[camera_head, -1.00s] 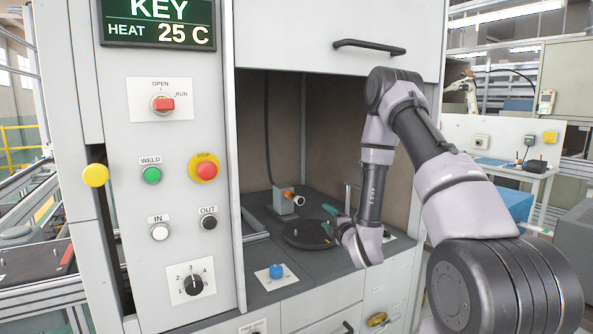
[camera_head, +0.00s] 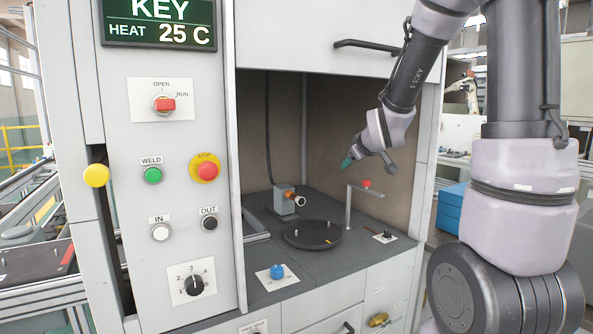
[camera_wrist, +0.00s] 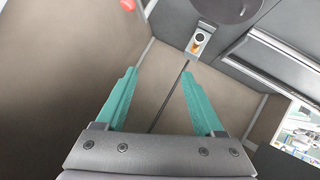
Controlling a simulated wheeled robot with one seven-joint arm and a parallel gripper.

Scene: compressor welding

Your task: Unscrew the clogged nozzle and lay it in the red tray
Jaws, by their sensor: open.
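A small grey block (camera_head: 284,200) stands at the back of the cabinet's work surface, with an orange-collared, white-tipped nozzle (camera_head: 298,201) on its side. In the wrist view the block (camera_wrist: 203,31) and the orange nozzle part (camera_wrist: 196,46) show at the top, beyond the fingertips. Whether the nozzle is clogged cannot be seen. My gripper (camera_head: 347,163) is up in the cabinet opening, above and right of the nozzle and apart from it. Its green fingers (camera_wrist: 158,76) are spread and empty in the wrist view.
A dark round plate (camera_head: 312,235) lies on the work surface (camera_head: 300,263) before the block. A bent post with a red knob (camera_head: 366,184) stands right of it. A blue knob (camera_head: 277,271) is near the front edge. The control panel (camera_head: 160,250) bounds the left side.

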